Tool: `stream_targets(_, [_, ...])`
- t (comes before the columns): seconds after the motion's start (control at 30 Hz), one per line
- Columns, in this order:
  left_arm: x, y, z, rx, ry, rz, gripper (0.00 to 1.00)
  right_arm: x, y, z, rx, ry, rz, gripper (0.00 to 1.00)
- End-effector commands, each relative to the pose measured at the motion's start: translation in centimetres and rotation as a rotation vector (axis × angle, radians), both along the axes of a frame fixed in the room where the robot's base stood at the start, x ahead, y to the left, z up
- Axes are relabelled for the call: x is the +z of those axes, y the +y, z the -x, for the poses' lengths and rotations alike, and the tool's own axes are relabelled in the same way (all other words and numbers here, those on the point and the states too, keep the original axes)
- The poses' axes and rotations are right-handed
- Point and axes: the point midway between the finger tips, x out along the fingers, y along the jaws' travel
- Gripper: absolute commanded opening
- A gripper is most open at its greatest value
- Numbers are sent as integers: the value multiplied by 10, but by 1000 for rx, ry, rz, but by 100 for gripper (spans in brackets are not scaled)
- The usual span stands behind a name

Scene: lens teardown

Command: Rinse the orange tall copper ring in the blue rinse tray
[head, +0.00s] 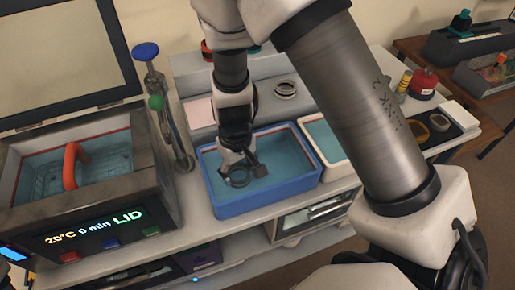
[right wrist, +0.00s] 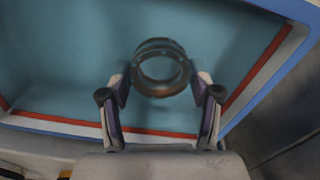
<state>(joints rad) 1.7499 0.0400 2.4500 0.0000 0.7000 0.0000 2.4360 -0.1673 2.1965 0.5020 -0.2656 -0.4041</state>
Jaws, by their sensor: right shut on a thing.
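The copper ring (right wrist: 161,91) looks dark grey with a brown-orange band in the right wrist view. My right gripper (head: 240,163) is shut on it, with one finger at each side. In the head view the ring (head: 238,184) looks dark and sits inside the outline of the blue rinse tray (head: 268,199), at or near the water. I cannot tell how deep it is in the water. The tray's rim and red line also show in the right wrist view (right wrist: 268,72). My left gripper is not in view.
A white-rimmed tray (head: 340,152) stands right of the blue tray. At left is an open cleaner bath (head: 135,190) with a red-orange handle (head: 72,165). A metal stand (head: 170,115) with blue and green knobs rises between. Another ring (head: 286,88) lies behind.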

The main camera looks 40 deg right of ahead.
Motion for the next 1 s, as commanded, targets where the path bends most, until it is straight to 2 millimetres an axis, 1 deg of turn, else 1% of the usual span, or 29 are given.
stream_targets(0.03, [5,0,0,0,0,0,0,6,0,0,0,0,0,25])
stream_targets(0.13, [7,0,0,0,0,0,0,8,0,0,0,0,0,25])
stream_targets(0.4, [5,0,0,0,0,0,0,6,0,0,0,0,0,25])
stream_targets(0.67, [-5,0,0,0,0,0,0,-5,0,0,0,0,0,25])
stream_targets(0.9, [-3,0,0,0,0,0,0,-4,0,0,0,0,0,25])
stream_targets(1.0, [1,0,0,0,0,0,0,1,0,0,0,0,0,25])
